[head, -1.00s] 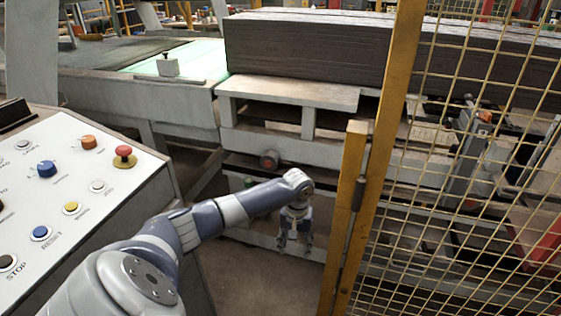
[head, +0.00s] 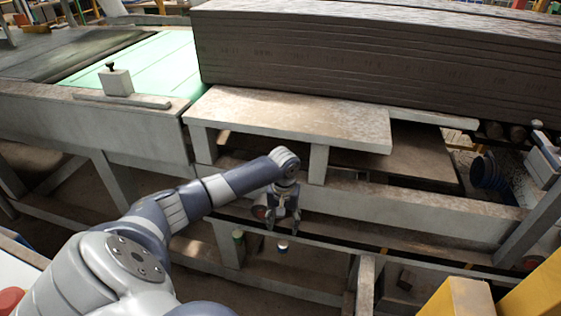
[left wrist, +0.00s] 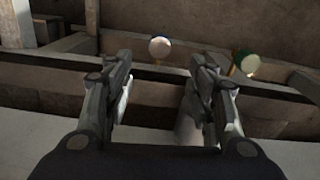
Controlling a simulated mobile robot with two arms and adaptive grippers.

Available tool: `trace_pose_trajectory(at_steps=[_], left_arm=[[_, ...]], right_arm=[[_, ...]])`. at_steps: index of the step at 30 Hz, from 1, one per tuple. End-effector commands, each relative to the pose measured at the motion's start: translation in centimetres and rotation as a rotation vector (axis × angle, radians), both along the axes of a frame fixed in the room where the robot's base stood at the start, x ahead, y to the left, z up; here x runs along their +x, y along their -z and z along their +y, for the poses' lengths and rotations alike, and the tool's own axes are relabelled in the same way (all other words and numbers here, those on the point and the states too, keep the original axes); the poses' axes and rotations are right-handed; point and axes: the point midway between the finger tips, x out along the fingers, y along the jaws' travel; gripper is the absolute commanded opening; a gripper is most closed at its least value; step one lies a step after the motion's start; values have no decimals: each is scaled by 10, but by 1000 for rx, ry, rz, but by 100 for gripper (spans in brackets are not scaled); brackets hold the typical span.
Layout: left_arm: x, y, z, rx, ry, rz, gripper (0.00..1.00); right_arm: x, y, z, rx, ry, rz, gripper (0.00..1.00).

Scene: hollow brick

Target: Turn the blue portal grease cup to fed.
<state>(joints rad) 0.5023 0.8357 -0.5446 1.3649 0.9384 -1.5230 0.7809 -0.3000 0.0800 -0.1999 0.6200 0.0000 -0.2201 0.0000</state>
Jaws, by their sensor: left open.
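A small cup with a pale top and a bluish body (head: 283,247) sits on the low rail of the portal frame, just below my left gripper (head: 283,222) in the head view. It looks like the blue grease cup; its setting is too small to read. In the left wrist view, its pale round top (left wrist: 160,48) shows between and beyond the fingers of my left gripper (left wrist: 160,75), which are apart and empty. A green cup (head: 238,236) stands to its left in the head view; it also shows at the right in the left wrist view (left wrist: 245,63). My right gripper is out of view.
A grey shelf (head: 290,117) and a dark stack of slabs (head: 350,50) lie above and behind the gripper. Yellow guard posts (head: 465,300) stand at the lower right.

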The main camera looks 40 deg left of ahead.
Motion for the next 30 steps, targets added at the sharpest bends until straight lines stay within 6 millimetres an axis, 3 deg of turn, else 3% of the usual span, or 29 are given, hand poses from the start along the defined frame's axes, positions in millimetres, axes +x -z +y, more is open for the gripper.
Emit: trace_pose_trajectory(at_steps=[18, 30], left_arm=[[-1, 97, -1, 0, -2, 2, 51], [-1, 106, 0, 0, 0, 1, 51]], right_arm=[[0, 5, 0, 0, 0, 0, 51], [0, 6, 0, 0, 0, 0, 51]])
